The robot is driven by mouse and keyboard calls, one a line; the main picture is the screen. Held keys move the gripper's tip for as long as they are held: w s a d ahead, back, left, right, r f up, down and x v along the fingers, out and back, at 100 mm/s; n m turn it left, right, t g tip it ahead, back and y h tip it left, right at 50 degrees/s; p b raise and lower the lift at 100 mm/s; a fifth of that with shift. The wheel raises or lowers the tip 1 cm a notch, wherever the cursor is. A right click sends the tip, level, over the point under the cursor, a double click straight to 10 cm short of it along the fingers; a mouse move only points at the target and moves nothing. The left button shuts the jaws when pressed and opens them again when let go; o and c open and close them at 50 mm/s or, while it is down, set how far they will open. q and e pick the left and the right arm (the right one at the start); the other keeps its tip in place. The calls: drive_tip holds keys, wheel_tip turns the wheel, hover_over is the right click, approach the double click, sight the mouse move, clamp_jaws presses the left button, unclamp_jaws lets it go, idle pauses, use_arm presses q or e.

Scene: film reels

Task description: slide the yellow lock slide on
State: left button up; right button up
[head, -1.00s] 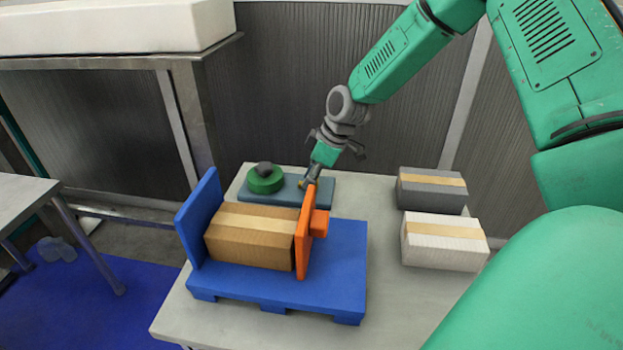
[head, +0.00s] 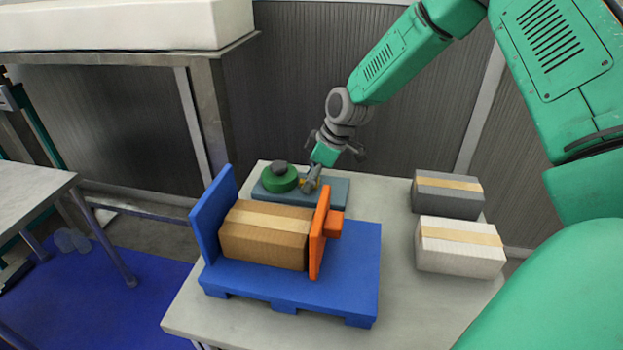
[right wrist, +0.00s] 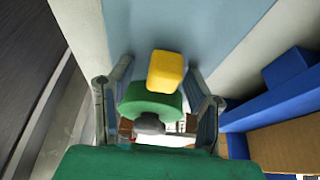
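The yellow lock slide (right wrist: 167,70) is a small block lying against the rim of the green reel (right wrist: 150,101) in the right wrist view. A dark knob (head: 279,168) tops the reel. The reel (head: 280,183) and slide (head: 302,182) are on a grey-blue plate (head: 334,190) at the back of the table. My right gripper (head: 311,180) is low over the plate beside the reel. In the right wrist view its fingers (right wrist: 158,72) stand apart on both sides of the slide; I cannot tell whether one touches it. My left gripper is not in view.
A blue pallet (head: 340,265) with a brown box (head: 265,240) and an orange upright plate (head: 319,235) stands just in front. A grey box (head: 445,202) and a white box (head: 458,257) are on the right. Bare table lies between them and the pallet.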

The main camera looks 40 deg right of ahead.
drive_tip(key=shift+r, duration=0.45)
drive_tip(key=v, duration=1.1)
drive_tip(key=shift+s+d, duration=0.15)
drive_tip(key=shift+d, duration=0.05)
drive_tip(key=shift+f, duration=0.1)
